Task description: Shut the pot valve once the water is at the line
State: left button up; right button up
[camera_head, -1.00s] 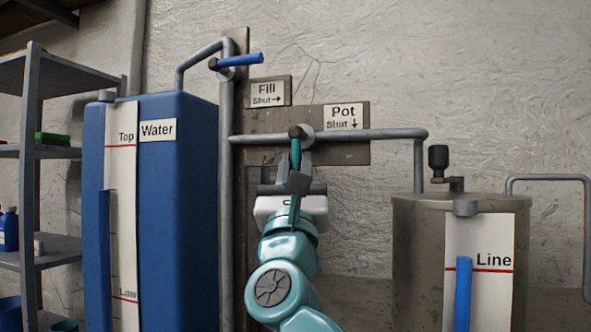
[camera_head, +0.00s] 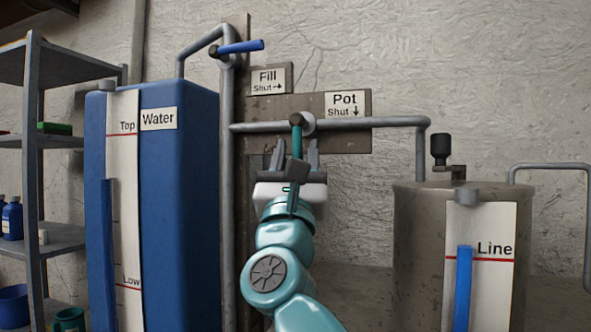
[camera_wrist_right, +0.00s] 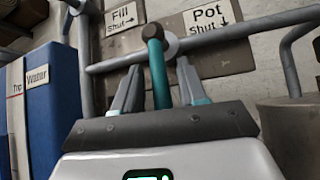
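The pot valve's teal lever (camera_head: 297,142) points straight down from its hub on the pipe, in line with the arrow on the "Pot Shut" sign (camera_head: 344,104). My right gripper (camera_head: 294,154) is open below the hub, one finger on each side of the lever. The right wrist view shows the lever (camera_wrist_right: 158,75) between the spread fingers with a gap on both sides. The pot (camera_head: 418,255) stands at right. Its blue gauge column (camera_head: 463,290) tops out slightly above the red line on the "Line" gauge (camera_head: 494,262). My left gripper is not in view.
The blue water tank (camera_head: 180,215) stands at left, its gauge column between Top and Low. The fill valve's blue lever (camera_head: 241,47) points right, above the "Fill Shut" sign (camera_head: 268,78). A grey shelf (camera_head: 55,140) is at far left. Pipes run along the wall.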

pick_arm(q)
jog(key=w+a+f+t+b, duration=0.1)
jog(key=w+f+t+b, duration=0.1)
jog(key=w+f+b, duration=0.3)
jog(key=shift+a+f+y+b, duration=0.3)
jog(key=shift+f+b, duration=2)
jog(key=shift+b, duration=0.1)
pick_arm(e)
jog(key=v, duration=1.6)
jog(key=shift+s, duration=0.15)
